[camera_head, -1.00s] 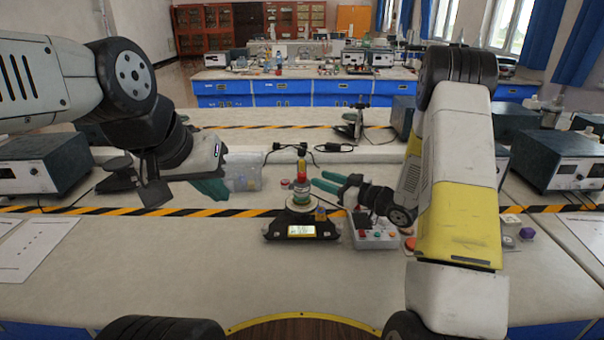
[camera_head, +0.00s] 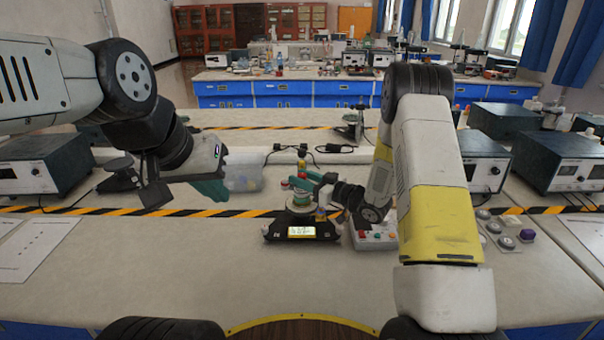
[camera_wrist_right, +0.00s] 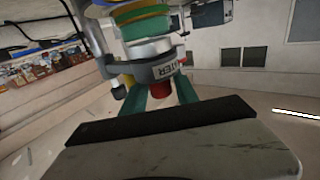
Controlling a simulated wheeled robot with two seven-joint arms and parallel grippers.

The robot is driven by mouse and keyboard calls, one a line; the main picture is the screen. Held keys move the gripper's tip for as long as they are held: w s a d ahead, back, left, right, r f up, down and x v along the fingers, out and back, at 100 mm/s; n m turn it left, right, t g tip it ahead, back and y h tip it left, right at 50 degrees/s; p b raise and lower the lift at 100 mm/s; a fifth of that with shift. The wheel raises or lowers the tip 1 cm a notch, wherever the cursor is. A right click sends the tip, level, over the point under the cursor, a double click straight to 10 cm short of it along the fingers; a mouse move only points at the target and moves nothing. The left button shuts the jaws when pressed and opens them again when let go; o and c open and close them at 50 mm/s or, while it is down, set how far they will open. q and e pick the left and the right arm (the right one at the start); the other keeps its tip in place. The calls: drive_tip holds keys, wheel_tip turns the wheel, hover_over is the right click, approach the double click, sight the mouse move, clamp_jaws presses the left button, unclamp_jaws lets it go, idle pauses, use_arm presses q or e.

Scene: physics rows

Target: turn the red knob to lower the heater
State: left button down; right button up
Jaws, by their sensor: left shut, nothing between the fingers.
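In the right wrist view the red knob (camera_wrist_right: 187,90) sits on the underside of the grey heater (camera_wrist_right: 150,68), whose label is partly legible. In the head view my right gripper (camera_head: 305,183) reaches leftward to the heater assembly (camera_head: 298,202) above a black base with a lit display (camera_head: 302,231). The knob cannot be picked out there. My left gripper (camera_head: 213,188) is shut and empty, left of the assembly.
A grey box with coloured buttons (camera_head: 374,236) stands right of the base, partly behind my right arm. A clear container (camera_head: 243,173) lies behind my left gripper. Instrument boxes (camera_head: 45,164) stand at both sides. The front tabletop (camera_head: 200,270) is clear.

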clamp_jaws()
drive_tip(key=shift+m+t+h, duration=0.3)
drive_tip(key=shift+t, duration=0.1)
drive_tip(key=m+t+h, duration=0.4)
drive_tip(key=h, duration=0.1)
drive_tip(key=shift+s+a+f+m+h, duration=0.1)
drive_tip(key=shift+m+h, duration=0.2)
drive_tip(key=m+t+h, duration=0.1)
drive_tip(key=m+h, duration=0.1)
drive_tip(key=h, duration=0.2)
drive_tip(key=m+t+h, duration=0.1)
drive_tip(key=m+h, duration=0.2)
drive_tip(key=h, duration=0.1)
drive_tip(key=shift+a, duration=0.1)
drive_tip(key=m+g+h, duration=0.1)
drive_tip(key=m+h, duration=0.2)
drive_tip(key=h, duration=0.2)
drive_tip(key=m+g+h, duration=0.1)
drive_tip(key=m+h, duration=0.2)
drive_tip(key=h, duration=0.1)
drive_tip(key=shift+m+h, duration=0.4)
drive_tip(key=m+g+h, duration=0.4)
drive_tip(key=g, duration=0.1)
drive_tip(key=m+g+h, duration=0.2)
drive_tip(key=shift+d, duration=0.25)
drive_tip(key=shift+m+g+h, duration=0.3)
drive_tip(key=shift+g+h, duration=0.1)
drive_tip(key=shift+g, duration=0.1)
